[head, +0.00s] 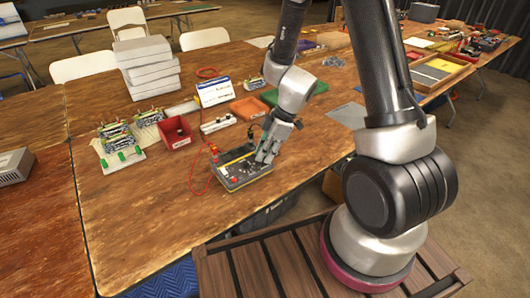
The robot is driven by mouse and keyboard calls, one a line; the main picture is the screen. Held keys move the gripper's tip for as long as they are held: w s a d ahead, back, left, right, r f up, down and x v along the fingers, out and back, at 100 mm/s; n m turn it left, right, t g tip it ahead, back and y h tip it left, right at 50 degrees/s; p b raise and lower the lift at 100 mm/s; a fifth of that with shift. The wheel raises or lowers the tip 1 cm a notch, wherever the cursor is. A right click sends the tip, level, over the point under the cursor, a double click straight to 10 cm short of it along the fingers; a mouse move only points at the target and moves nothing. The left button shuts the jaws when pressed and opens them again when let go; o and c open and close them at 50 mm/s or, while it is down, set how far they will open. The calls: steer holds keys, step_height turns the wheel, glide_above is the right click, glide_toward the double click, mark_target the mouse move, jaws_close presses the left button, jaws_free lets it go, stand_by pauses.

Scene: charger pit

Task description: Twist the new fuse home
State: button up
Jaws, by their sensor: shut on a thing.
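The charger (232,178), a dark box with a yellow rim and a panel on top, lies on the wooden table near its front edge. My gripper (265,158) points down over the right part of its panel, with the fingertips at or just above the surface. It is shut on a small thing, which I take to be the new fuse. The fuse itself and its socket are hidden by the fingers or too small to make out. I cannot tell how far the fuse sits in.
A red lead (197,172) runs beside the charger. A red bin (176,133), green circuit boards (117,139), a white power strip (219,124), an orange tray (248,107) and a green tray (283,96) stand behind. The table's front left is clear.

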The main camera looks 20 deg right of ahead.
steer(key=shift+m, duration=0.4)
steer(key=shift+m+t, duration=0.6)
steer(key=shift+m, duration=0.5)
steer(key=shift+s+m+h, duration=0.15)
steer(key=shift+m+h, duration=0.15)
steer(key=shift+m, duration=0.5)
steer(key=o, duration=0.9)
steer(key=shift+t, duration=0.3)
steer(key=shift+c, duration=0.2)
steer(key=shift+r, duration=3)
